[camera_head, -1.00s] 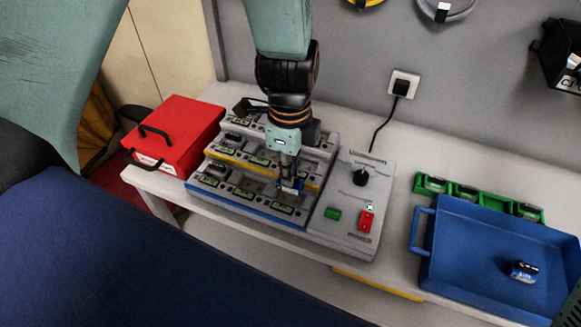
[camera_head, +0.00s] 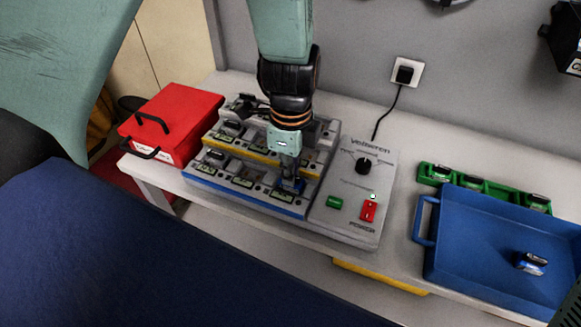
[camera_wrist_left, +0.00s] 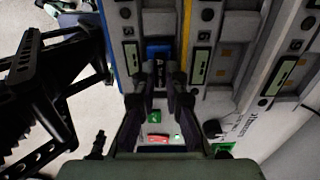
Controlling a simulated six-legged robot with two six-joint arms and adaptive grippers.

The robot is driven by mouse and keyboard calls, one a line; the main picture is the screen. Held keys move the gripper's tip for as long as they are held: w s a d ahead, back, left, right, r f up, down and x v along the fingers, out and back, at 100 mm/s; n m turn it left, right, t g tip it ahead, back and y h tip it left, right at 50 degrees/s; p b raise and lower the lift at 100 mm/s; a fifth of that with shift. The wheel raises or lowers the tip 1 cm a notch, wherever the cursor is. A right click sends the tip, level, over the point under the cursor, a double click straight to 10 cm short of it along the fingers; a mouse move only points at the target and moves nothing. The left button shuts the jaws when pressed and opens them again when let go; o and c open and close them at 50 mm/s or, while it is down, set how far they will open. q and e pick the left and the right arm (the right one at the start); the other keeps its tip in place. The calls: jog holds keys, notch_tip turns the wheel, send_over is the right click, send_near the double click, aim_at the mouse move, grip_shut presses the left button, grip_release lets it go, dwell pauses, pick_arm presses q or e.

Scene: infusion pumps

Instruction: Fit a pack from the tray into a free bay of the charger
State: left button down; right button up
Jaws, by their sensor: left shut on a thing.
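The grey stepped charger (camera_head: 262,205) stands on the bench, its front row edged blue and the middle row yellow. My left gripper (camera_head: 289,181) points down at the right end of the front row. It is shut on a blue pack (camera_head: 291,186), which is at the right-end front bay. The wrist view shows the blue pack (camera_wrist_left: 158,50) between the fingertips (camera_wrist_left: 160,75); whether it is fully seated I cannot tell. Another blue and dark pack (camera_head: 530,262) lies in the blue tray (camera_head: 470,265) at right. My right gripper is not in view.
The charger's control panel (camera_head: 345,215), with knob, green button and red switch, adjoins the bays on the right. A red box (camera_head: 175,115) stands left of the charger. A green rack (camera_head: 465,180) with several dark items lies behind the tray. Bare bench lies between panel and tray.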

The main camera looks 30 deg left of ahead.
pick_arm(q)
jog(key=shift+a+f, duration=0.15)
jog(key=shift+f, duration=0.05)
jog(key=shift+f, duration=0.1)
dwell(0.4)
jog(key=c, duration=1.3)
grip_release()
jog(key=shift+c, duration=0.2)
